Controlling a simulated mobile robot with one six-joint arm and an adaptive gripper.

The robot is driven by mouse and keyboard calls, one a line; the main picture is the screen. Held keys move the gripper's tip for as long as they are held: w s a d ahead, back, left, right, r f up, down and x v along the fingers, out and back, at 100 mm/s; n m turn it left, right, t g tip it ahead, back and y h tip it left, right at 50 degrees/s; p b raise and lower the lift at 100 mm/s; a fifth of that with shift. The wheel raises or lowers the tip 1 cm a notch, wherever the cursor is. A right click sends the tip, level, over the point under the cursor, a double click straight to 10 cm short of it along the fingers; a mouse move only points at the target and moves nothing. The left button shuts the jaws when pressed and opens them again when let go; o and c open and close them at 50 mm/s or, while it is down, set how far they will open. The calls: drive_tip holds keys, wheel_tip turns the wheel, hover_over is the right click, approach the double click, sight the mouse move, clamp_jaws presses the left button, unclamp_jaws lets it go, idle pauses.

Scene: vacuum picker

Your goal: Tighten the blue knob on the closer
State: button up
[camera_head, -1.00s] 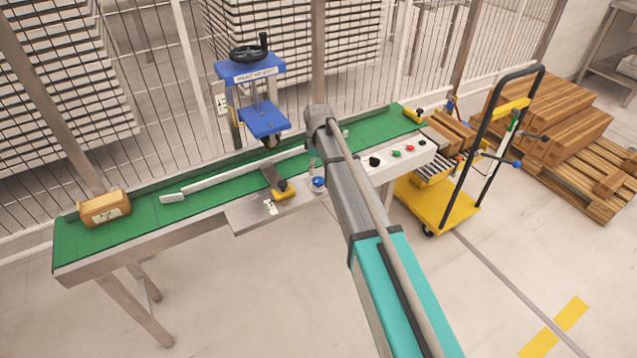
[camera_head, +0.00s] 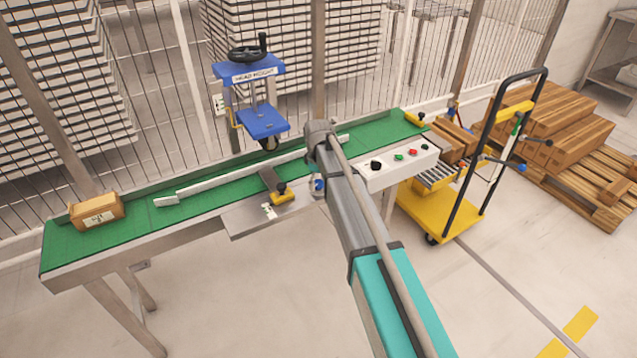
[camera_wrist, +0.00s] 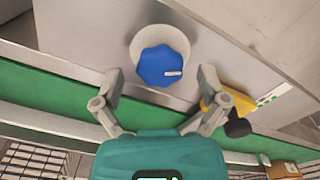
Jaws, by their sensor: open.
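The blue knob (camera_wrist: 163,66) sits on a round white base on a grey metal face in the wrist view. It has a lobed edge, and a white line on its face points right. My gripper (camera_wrist: 160,72) is open, with one finger on each side of the knob and visible gaps to both. How far the fingertips are from the face is hard to tell. In the head view the knob (camera_head: 319,185) shows at the front edge of the green conveyor bench (camera_head: 215,186), just left of my arm. My gripper is hidden behind my arm there.
A yellow clamp with a black knob (camera_head: 283,195) sits left of the blue knob, also near my right finger in the wrist view. A button panel (camera_head: 385,168) is right of my arm. A blue head-height unit (camera_head: 262,121) stands behind; a yellow cart (camera_head: 440,208) stands right.

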drive_tip(key=c, duration=1.1)
drive_tip(key=shift+c, duration=0.2)
drive_tip(key=shift+m, duration=0.4)
drive_tip(key=m, duration=1)
drive_tip(key=shift+m, duration=0.3)
drive_tip(key=m, duration=1.2)
drive_tip(key=shift+m, duration=0.3)
